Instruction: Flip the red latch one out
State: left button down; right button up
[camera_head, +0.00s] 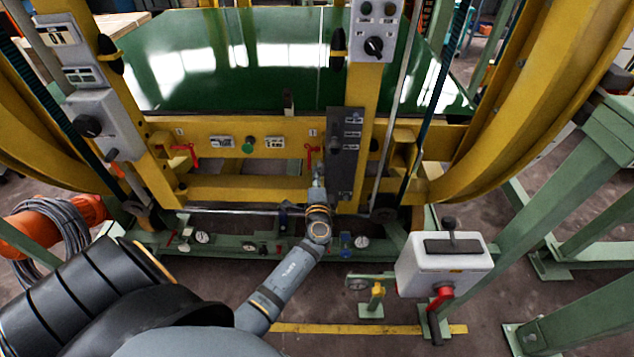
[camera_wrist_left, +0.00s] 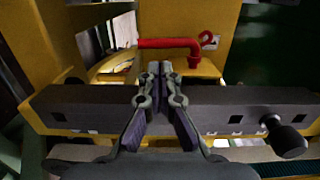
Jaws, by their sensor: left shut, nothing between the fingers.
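A red latch (camera_head: 310,154) sits on the yellow crossbeam (camera_head: 265,128), right of centre in the head view. In the left wrist view the red latch (camera_wrist_left: 172,43) shows a long bar lying sideways, with a bend and a small ring at its right end. My left gripper (camera_head: 318,178) is just below this latch in the head view. In the wrist view the left gripper (camera_wrist_left: 160,70) has its fingertips together just below the bar, with nothing held; whether they touch it I cannot tell. A second red latch (camera_head: 187,153) is on the crossbeam's left part. My right gripper is not in view.
A dark plate with labels and knobs (camera_head: 346,150) stands close right of the gripper. A green button (camera_head: 247,146) is on the beam. Gauges (camera_head: 202,237) line the lower green rail. A white box (camera_head: 443,265) with a red handle stands at right.

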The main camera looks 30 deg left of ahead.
pick_arm(q)
jog(key=x, duration=0.2)
jog(key=shift+w+a, duration=0.2)
jog(key=s+a, duration=0.1)
jog(key=a, duration=0.2)
jog(key=shift+s, duration=0.4)
